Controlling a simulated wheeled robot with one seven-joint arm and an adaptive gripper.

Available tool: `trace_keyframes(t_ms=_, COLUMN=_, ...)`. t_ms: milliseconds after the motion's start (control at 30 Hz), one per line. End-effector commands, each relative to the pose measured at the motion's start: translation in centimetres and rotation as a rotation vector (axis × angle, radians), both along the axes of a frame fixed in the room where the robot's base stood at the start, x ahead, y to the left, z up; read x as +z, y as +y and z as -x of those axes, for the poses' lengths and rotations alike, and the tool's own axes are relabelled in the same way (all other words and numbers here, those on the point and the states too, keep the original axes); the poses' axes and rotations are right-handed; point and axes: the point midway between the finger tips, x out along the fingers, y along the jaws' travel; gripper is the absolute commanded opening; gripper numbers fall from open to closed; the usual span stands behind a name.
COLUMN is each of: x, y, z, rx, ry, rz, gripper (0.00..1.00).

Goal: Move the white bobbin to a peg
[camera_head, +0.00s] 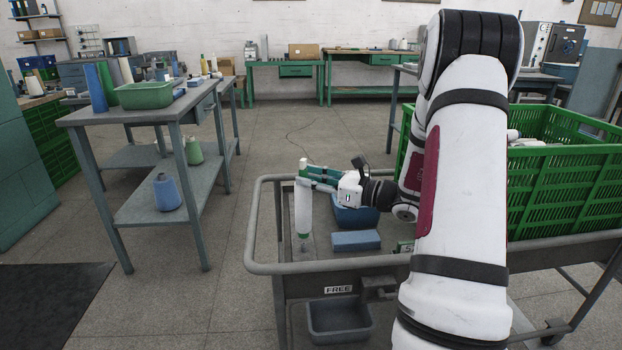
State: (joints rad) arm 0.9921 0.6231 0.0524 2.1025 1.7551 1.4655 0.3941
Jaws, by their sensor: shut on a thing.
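The white bobbin (303,208) hangs upright over the left part of the grey cart. My gripper (311,176), with green fingers, is shut on the bobbin near its upper end. My arm covers much of the right side of the view and hides part of the cart.
The cart (262,225) has a raised rail around it. A blue bin (355,218) and a blue block (356,240) sit on it. A green crate (565,185) stands at right. A grey bin (340,318) is below. A workbench (130,114) stands left, with clear floor between.

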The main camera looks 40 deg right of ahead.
Motion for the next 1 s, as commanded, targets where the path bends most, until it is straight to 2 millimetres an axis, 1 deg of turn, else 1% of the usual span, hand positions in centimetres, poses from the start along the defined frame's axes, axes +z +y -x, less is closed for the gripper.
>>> trace_keyframes(t_ms=267, x=-0.1, y=0.0, z=0.0, rx=0.0, ry=-0.001, rz=0.001, gripper=0.06)
trace_keyframes(t_ms=1000, x=-1.7, y=0.0, z=0.0, rx=0.0, ry=-0.001, rz=0.0, gripper=0.06)
